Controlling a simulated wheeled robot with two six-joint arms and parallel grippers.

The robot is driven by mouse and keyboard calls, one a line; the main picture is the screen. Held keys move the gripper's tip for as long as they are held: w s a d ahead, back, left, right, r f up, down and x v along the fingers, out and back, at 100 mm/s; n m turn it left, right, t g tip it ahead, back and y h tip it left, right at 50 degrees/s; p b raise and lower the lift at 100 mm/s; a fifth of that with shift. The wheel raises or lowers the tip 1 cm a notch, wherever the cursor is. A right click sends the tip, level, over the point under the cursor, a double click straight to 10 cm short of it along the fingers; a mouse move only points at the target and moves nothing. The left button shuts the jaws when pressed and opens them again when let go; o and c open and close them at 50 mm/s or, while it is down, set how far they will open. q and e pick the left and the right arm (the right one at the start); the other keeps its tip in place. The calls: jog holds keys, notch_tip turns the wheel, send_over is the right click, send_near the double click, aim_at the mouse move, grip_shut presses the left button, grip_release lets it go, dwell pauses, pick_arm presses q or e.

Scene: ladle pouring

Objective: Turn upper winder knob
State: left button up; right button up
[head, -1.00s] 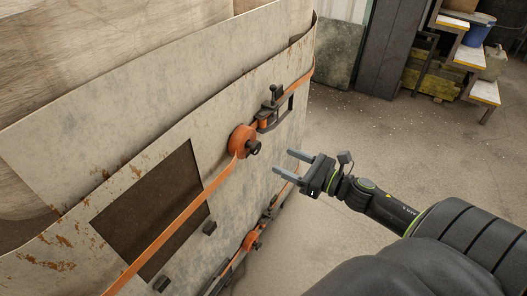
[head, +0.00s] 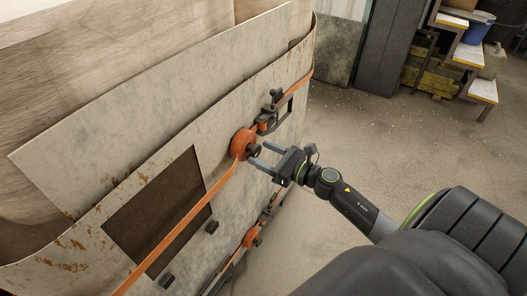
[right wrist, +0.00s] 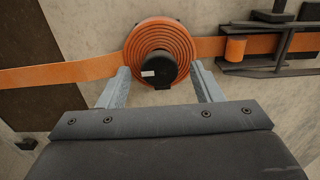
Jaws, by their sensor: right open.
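The upper winder is an orange coiled strap roll (head: 241,144) on the rusty metal sheet, with a black winder knob (head: 254,151) sticking out of its middle. In the right wrist view the black knob (right wrist: 158,70) sits in front of the orange coil (right wrist: 160,40). My right gripper (head: 262,156) is open, its two grey fingers pointing at the knob. In the right wrist view its fingertips (right wrist: 160,72) are on either side of the knob, with visible gaps. A lower orange winder (head: 250,238) is below on the same sheet. My left gripper is not in view.
The orange strap (head: 190,223) runs across the sheet (head: 90,140) past a dark rectangular opening (head: 155,205). A black ratchet bracket (head: 270,110) is fixed beside the upper winder. Open concrete floor (head: 370,135) lies to the right, with steps (head: 465,50) at the back.

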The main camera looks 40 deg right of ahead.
jog(key=shift+w+a, duration=0.1)
jog(key=shift+w, duration=0.1)
jog(key=shift+c, duration=0.3)
jog(key=c, duration=0.9)
jog(key=shift+c, duration=0.2)
jog(key=shift+m, duration=0.3)
